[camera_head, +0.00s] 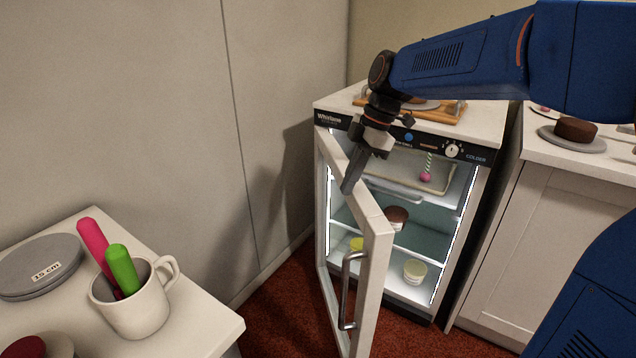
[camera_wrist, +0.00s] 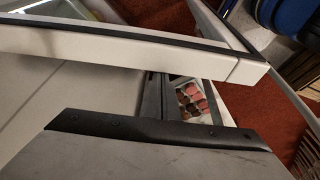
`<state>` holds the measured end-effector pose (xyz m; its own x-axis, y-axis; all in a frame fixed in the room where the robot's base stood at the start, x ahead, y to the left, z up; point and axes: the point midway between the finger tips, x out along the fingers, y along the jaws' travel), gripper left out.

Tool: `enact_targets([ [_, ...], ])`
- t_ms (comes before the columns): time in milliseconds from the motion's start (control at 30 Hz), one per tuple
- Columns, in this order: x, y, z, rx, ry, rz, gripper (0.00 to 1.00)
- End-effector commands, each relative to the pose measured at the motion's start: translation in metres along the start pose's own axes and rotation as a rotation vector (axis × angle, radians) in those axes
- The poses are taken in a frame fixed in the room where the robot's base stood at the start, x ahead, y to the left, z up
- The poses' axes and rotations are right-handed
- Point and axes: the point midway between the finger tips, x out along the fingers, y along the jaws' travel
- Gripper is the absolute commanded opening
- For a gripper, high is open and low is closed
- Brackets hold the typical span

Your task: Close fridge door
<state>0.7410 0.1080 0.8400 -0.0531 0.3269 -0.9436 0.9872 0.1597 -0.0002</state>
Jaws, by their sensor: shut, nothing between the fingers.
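The small white fridge (camera_head: 320,119) stands against the back wall, and its lit interior shows. Its door (camera_head: 372,240) is open, swung out toward the head camera from the left side, with a metal handle (camera_head: 346,290) near its free edge. My gripper (camera_head: 350,188) is shut and empty, pointing down at the door's top edge. In the wrist view the dark fingers (camera_wrist: 153,95) lie beside the door's white top edge (camera_wrist: 130,52), on the side away from its dark seal. I cannot tell whether they touch the door.
Inside the fridge are a pink cake pop (camera_head: 425,177), a chocolate cake (camera_head: 396,216) and a cream-coloured tub (camera_head: 414,271). A wooden board (camera_head: 450,112) lies on top. A mug (camera_head: 135,305) stands on the left counter (camera_head: 215,325). A white cabinet (camera_head: 560,250) stands right.

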Motion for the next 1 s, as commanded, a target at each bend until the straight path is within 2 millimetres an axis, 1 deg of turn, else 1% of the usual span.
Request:
enact_targets([
  [33,-0.005,0.001,0.015,-0.019,0.000,-0.008,0.00],
  [133,-0.013,0.002,0.038,-0.076,0.000,-0.029,0.00],
  [367,-0.032,0.011,0.094,-0.208,0.000,-0.074,0.00],
  [633,-0.055,0.032,0.160,-0.373,0.000,-0.132,0.00],
  [700,-0.061,0.039,0.177,-0.385,0.000,-0.137,0.00],
  [900,-0.075,0.060,0.215,-0.384,0.000,-0.136,0.00],
  [1000,-0.080,0.069,0.229,-0.385,0.000,-0.135,0.00],
])
